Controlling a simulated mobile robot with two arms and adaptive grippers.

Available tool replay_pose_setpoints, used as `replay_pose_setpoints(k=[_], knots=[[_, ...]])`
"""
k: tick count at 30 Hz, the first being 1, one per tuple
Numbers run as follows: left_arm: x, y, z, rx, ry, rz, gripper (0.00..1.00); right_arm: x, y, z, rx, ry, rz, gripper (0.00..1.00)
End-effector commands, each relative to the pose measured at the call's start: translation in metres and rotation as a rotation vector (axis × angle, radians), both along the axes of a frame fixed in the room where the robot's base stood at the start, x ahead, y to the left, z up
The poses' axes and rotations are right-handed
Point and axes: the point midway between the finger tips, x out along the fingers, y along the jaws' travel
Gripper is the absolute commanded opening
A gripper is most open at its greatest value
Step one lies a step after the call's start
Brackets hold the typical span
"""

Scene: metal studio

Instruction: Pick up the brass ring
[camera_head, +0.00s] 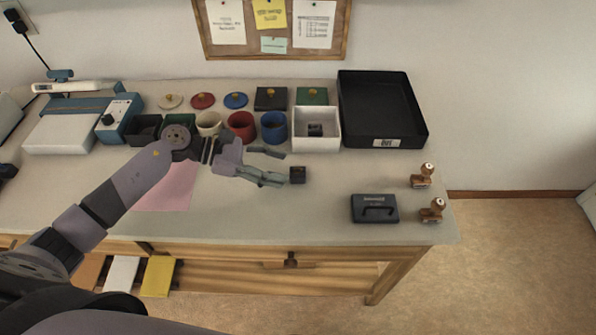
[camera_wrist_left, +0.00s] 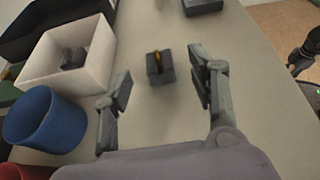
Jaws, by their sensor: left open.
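The brass ring (camera_wrist_left: 156,57) shows in the left wrist view as a small gold band standing in the top of a dark block (camera_wrist_left: 160,70). In the head view this block (camera_head: 297,174) sits on the bench, and the ring is too small to make out clearly. My left gripper (camera_head: 281,169) is open and empty, its fingertips just left of the block. In the left wrist view the block lies ahead of and between the two spread fingers (camera_wrist_left: 160,82), not touching them.
A white box (camera_head: 317,143) with dark pieces inside stands behind the block, beside a blue cup (camera_head: 274,128) and a large black tray (camera_head: 381,105). A dark case (camera_head: 375,208) and two wooden stamps (camera_head: 422,176) are to the right. The bench between block and case is clear.

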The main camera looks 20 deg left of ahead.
Motion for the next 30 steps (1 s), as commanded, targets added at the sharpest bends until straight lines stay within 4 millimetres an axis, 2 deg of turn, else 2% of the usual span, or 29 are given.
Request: replay_pose_setpoints(k=[7, 12, 20, 30], knots=[[0.012, -0.028, -0.006, -0.005, 0.001, -0.001, 0.53, 0.0, 0.0, 0.016, 0.0, 0.0, 0.0, 0.28], [0.017, -0.044, -0.017, -0.002, 0.0, -0.001, 0.53, 0.0, 0.0, 0.019, 0.001, 0.0, 0.001, 0.28], [0.018, -0.046, -0.019, 0.0, 0.0, 0.0, 0.53, 0.0, 0.001, 0.018, 0.001, 0.0, 0.001, 0.28], [0.017, -0.045, -0.019, 0.0, 0.0, -0.001, 0.31, 0.0, 0.001, 0.018, 0.002, 0.0, 0.002, 0.28]])
